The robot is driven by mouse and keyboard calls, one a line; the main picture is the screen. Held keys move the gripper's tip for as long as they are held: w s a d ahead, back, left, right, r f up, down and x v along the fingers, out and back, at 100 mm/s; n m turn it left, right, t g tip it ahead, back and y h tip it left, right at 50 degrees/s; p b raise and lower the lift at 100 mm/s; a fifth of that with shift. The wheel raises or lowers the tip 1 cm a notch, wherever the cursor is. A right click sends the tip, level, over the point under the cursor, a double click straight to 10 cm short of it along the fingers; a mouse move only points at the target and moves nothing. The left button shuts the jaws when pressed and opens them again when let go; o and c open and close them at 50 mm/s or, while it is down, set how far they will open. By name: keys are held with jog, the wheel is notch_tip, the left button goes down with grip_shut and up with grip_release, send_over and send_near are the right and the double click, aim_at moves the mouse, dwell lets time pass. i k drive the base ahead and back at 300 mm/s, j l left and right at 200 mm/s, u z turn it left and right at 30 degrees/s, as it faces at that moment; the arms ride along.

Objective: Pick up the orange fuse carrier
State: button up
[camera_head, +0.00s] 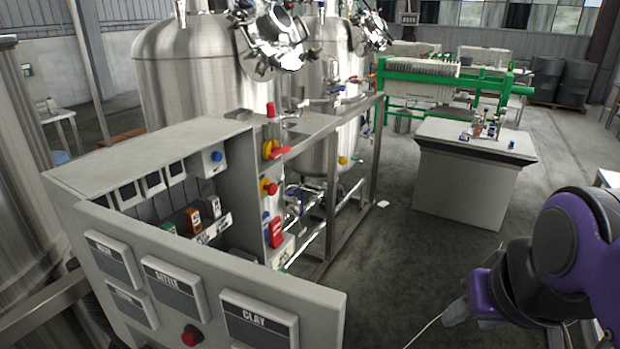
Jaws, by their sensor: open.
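My gripper (458,313) is at the lower right, partly hidden by my purple and black arm. It is open, with nothing seen in it, well to the right of the cabinet and apart from it.
The cabinet's front panel (250,285) has a CLAY label and a red button (192,335). A metal frame (330,115) and steel tanks stand behind. Open floor lies before a grey bench (465,180).

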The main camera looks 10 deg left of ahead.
aim_at(192, 216)
jog(key=i+l+u, duration=0.1)
jog(key=u, duration=0.3)
jog(key=i+l+u, duration=0.1)
jog(key=u, duration=0.25)
jog(key=i+l+u, duration=0.1)
jog(key=u, duration=0.3)
jog(key=i+l+u, duration=0.15)
jog(key=u, duration=0.25)
jog(key=i+l+u, duration=0.1)
jog(key=l+u, duration=0.15)
jog(key=u, duration=0.15)
jog(key=l+u, duration=0.35)
jog(key=i+j, duration=0.05)
